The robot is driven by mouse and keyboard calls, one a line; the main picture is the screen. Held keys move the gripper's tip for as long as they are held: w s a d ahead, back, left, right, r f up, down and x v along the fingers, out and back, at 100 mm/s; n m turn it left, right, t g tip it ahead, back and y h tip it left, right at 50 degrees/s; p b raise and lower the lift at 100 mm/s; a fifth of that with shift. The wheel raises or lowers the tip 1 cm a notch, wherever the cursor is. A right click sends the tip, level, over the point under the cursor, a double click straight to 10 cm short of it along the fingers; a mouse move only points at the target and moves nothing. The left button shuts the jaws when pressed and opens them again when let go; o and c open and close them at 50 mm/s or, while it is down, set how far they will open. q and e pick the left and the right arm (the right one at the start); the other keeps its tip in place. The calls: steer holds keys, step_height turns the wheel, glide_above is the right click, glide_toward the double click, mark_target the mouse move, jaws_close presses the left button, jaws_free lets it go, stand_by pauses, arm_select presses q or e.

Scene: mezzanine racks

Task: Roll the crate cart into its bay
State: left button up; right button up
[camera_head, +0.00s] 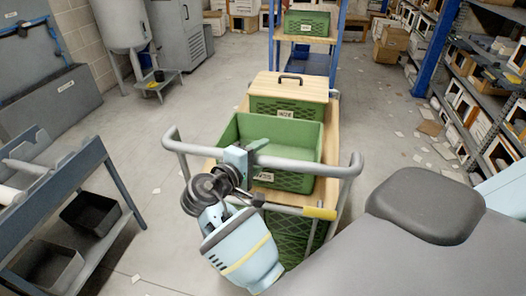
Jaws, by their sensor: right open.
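The crate cart (332,140) stands in the aisle, with a wooden deck and a grey tubular handle (310,166) at its near end. It carries an open, empty-looking green crate (310,138). Behind that is a green crate with a wooden lid (300,92) and a black grip. More green crate wall (290,232) shows below the handle. My right gripper (243,157) is open at the left part of the handle; I cannot tell whether it touches the bar. My left gripper is not in view. No bay is clearly marked.
A blue-post rack (339,38) with a green crate (307,23) stands straight beyond the cart. Loaded shelves (470,115) line the right side, with paper scraps on the floor. A grey rack with black bins (90,212) stands at left. Floor between is mostly clear.

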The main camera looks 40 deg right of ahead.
steer(key=shift+d, duration=0.1)
steer(key=shift+c, duration=1)
jaws_close()
